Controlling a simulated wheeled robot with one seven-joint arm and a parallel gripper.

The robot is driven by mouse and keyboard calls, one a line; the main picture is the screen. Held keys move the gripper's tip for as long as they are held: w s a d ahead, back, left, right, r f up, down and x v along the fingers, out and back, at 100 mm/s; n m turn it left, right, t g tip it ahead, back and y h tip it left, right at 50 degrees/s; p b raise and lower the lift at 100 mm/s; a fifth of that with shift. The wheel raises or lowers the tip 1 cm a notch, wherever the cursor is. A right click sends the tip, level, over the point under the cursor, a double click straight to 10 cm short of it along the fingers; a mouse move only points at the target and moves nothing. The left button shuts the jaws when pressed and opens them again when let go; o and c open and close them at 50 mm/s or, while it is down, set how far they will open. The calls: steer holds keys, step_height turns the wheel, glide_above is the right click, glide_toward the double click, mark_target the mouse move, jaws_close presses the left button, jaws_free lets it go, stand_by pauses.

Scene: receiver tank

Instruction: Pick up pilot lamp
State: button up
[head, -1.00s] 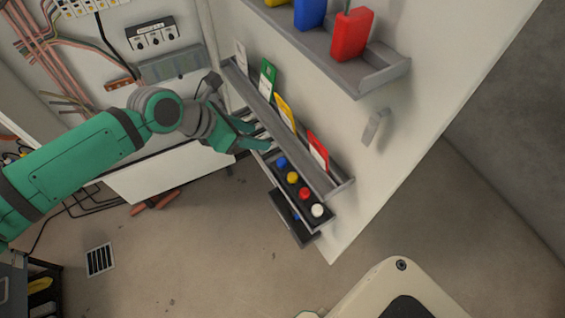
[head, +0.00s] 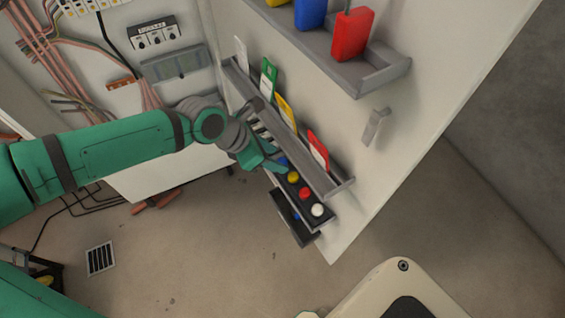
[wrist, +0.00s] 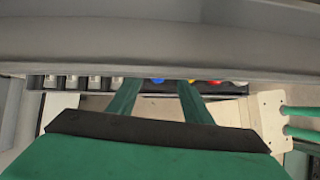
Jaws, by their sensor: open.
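The pilot lamps are round coloured caps in a row on a narrow black rack (head: 327,219) on the white door panel. The yellow lamp (head: 293,177), red lamp (head: 305,193) and white lamp (head: 317,210) show clearly in the head view.
A grey card shelf (head: 339,186) with coloured cards runs just above the lamps, close over my gripper. A lower black tray (head: 300,231) hangs beneath. A higher shelf (head: 368,81) holds coloured blocks. A hook (head: 375,127) sticks out at right.

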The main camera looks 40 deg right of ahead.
mark_target(281, 160)
steer(key=shift+x, duration=1.6)
steer(key=shift+w, duration=0.15)
steer(key=shift+w, duration=0.1)
jaws_close()
steer(key=shift+d, duration=0.1)
steer(key=shift+r, duration=0.45)
steer(key=r, duration=0.1)
steer(key=a+r, duration=0.1)
steer(key=r, duration=0.1)
steer(key=s+a+r, duration=0.2)
steer(key=a+r, duration=0.7)
steer(key=a, duration=0.4)
steer(key=shift+s, duration=0.4)
